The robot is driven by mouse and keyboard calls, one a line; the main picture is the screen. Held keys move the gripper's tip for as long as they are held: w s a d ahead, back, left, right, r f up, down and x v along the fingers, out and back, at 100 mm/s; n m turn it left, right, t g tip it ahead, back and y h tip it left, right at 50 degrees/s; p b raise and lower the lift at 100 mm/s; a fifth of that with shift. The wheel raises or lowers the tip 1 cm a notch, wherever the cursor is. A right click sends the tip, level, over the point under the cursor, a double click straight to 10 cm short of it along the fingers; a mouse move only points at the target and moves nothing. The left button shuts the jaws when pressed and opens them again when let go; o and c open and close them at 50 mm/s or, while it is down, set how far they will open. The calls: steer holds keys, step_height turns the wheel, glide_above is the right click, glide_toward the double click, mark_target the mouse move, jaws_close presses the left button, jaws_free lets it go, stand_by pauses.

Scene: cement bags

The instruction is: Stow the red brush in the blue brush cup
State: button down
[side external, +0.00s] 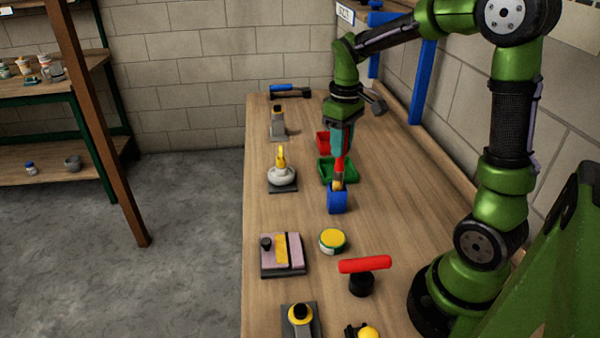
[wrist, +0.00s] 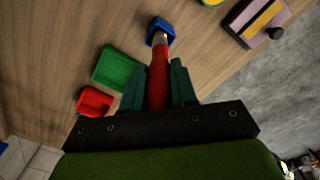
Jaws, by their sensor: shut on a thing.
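My gripper (side external: 340,158) is shut on the red brush (side external: 339,168) and points down above the workbench. In the wrist view the brush's red handle (wrist: 158,80) lies between the two green fingers (wrist: 159,84). The brush's pale end reaches to the opening of the blue brush cup (side external: 337,201), which also shows in the wrist view (wrist: 155,37). The brush looks roughly upright, its lower end at or just inside the cup's rim. How deep it sits is hard to tell.
A green tray (side external: 352,187) and a red tray (side external: 322,146) stand just behind the cup. A yellow-lidded tub (side external: 333,239), a block with pink and yellow strips (side external: 283,255) and a red-handled tool (side external: 364,266) stand nearer. A white round tool with yellow handle (side external: 282,176) is left.

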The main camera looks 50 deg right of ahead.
mark_target(340, 161)
steer(key=shift+f, duration=2.5)
stand_by(2.6)
steer(key=c, duration=0.8)
jaws_free()
steer(key=shift+r, duration=0.15)
